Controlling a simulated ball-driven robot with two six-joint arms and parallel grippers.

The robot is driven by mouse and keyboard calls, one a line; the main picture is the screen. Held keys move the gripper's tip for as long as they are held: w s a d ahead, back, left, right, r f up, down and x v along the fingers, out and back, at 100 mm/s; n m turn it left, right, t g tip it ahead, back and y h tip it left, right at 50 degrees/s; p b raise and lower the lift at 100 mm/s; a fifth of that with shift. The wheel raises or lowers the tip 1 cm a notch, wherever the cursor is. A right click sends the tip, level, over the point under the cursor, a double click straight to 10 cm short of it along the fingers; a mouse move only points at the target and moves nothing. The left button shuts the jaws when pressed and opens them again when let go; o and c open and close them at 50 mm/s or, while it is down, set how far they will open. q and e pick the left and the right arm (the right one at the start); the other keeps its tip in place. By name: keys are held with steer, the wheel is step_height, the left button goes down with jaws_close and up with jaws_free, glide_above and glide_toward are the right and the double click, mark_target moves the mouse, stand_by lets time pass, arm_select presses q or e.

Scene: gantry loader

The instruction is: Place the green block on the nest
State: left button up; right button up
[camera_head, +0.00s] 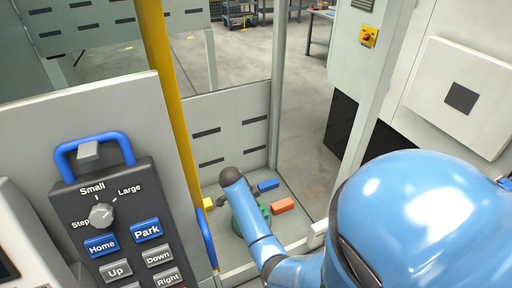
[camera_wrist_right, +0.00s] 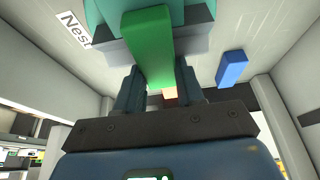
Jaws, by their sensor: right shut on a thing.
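The green block (camera_wrist_right: 148,45) is between the two fingers of my right gripper (camera_wrist_right: 159,76), which is shut on it in the right wrist view. The block's far end lies against a teal and grey fixture (camera_wrist_right: 110,42) at the top. I cannot tell whether it rests on this fixture or is just in front of it. A "Nest" label (camera_wrist_right: 74,29) is on the pale surface beside the fixture. In the head view, my right arm reaches into the cell and hides most of the gripper, the green block and the fixture. My left gripper is not in view.
A blue block (camera_head: 268,185), an orange block (camera_head: 283,205) and a yellow block (camera_head: 208,204) lie on the cell floor around my right arm. A yellow post (camera_head: 170,90) and a control pendant (camera_head: 110,220) stand left of the opening. Grey panels close the cell's back.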

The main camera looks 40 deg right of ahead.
steer(key=shift+d, duration=0.15)
steer(key=shift+s+a+r, duration=0.1)
steer(key=shift+a, duration=0.4)
steer(key=o, duration=0.8)
steer(key=shift+c, duration=0.2)
steer(key=o, duration=0.3)
steer(key=shift+d+f, duration=0.2)
steer(key=shift+d, duration=0.1)
steer(key=shift+a+r, duration=0.15)
steer(key=shift+r, duration=0.2)
steer(key=b+v, duration=0.2)
steer(key=v, duration=0.4)
steer(key=shift+a+r, duration=0.1)
arm_select(q)
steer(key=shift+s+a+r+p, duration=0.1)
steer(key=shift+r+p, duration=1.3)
steer(key=shift+p, duration=1.05)
arm_select(e)
steer(key=shift+v, duration=2.75)
